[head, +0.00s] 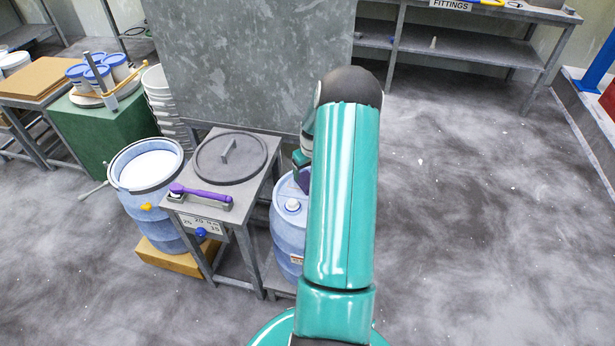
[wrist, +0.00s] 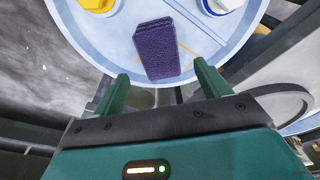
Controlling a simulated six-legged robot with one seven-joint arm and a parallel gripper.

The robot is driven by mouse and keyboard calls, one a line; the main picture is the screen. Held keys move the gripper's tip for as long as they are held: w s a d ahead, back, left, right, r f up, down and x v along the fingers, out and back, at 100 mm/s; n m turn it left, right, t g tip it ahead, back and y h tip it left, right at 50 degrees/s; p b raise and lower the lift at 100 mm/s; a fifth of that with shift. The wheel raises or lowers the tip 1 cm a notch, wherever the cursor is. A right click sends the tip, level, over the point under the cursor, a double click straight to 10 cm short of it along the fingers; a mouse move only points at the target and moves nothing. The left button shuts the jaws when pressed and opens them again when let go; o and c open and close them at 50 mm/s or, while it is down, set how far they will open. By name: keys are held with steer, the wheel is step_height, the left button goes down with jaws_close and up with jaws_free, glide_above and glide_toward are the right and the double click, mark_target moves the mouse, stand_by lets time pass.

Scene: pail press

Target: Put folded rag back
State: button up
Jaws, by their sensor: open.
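The folded rag (wrist: 158,48) is a thick purple block on the pale blue top of a drum (wrist: 105,45). Thin yellow lines show on the drum top beside the rag. My gripper (wrist: 160,69) is open, with one green finger to each side of the rag's near end; I cannot tell whether either touches it. In the head view the same blue drum (head: 288,232) stands partly behind my arm. A small purple patch of the rag (head: 303,181) shows there, and most of my gripper is hidden.
Left of the drum is a grey metal stand (head: 258,200) with a round lid (head: 215,165) and a purple-handled lever (head: 200,194). An open blue drum (head: 130,195) stands farther left. Right floor is clear.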

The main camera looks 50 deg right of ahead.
step_height(320, 180, up, 7)
steer(key=s, duration=0.1)
steer(key=w+a+r+n+t+h, duration=0.1)
steer(key=w+a+r, duration=0.1)
steer(key=a+r, duration=0.9)
steer(key=w+a+r+n, duration=0.1)
steer(key=w+a+r, duration=0.2)
steer(key=a+r, duration=0.8)
steer(key=s+a+r+t, duration=0.1)
steer(key=s+a+r, duration=0.1)
steer(key=s+a, duration=0.3)
steer(key=s+a+r+n+t+y, duration=0.1)
steer(key=s+a, duration=0.5)
steer(key=a, duration=0.6)
steer(key=s+a+r+n+t, duration=0.1)
steer(key=s+a+r, duration=0.2)
steer(key=s+a, duration=0.3)
steer(key=a, duration=0.3)
steer(key=shift+y, duration=0.4)
steer(key=shift+r, duration=0.1)
